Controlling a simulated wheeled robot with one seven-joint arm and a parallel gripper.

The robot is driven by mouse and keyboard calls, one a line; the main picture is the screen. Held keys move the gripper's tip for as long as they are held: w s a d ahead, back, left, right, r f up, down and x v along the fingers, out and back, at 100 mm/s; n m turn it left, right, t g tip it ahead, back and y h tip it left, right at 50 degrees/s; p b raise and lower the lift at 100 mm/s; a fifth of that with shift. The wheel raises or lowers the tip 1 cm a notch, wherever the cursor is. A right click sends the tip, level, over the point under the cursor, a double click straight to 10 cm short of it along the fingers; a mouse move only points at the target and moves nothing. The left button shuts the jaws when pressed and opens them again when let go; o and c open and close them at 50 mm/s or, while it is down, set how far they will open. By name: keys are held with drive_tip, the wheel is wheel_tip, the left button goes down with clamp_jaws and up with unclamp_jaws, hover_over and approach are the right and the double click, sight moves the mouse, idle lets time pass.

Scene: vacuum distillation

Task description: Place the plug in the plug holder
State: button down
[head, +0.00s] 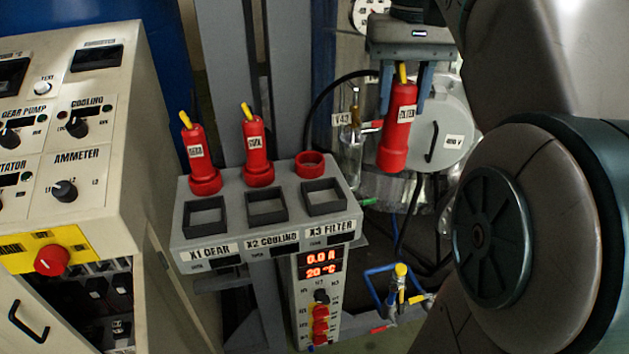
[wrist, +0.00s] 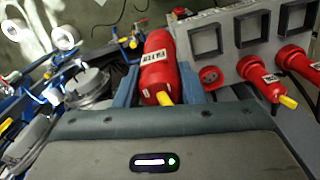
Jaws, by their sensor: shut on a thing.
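My gripper (head: 403,88) is shut on a red plug (head: 395,140) with a yellow top and a white label. The plug hangs with its wide end down, in the air to the right of the grey plug holder (head: 265,230) and above it. In the wrist view the plug (wrist: 158,65) sits between my fingers, beside the holder (wrist: 208,28). The holder's X3 FILTER place has an empty red socket ring (head: 310,164). Red plugs stand in the X1 GEAR socket (head: 201,157) and the X2 COOLING socket (head: 256,150).
A control cabinet (head: 75,150) with knobs and a red stop button (head: 51,260) stands at the left. Behind the held plug are a round metal vessel (head: 445,125) and a black hose (head: 320,105). Blue piping with a yellow valve (head: 401,270) is below.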

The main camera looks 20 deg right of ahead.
drive_tip(key=shift+w+a+f, duration=0.1)
drive_tip(key=shift+a+f, duration=0.05)
drive_tip(key=shift+f, duration=0.05)
drive_tip(key=w+a+f, duration=0.5)
drive_tip(key=a+f, duration=0.4)
drive_tip(key=f, duration=0.1)
drive_tip(key=shift+w+f+p, duration=0.3)
drive_tip(key=shift+w+p, duration=0.1)
drive_tip(key=shift+p, duration=0.05)
drive_tip(key=shift+f, duration=0.1)
drive_tip(key=c, duration=0.9)
unclamp_jaws()
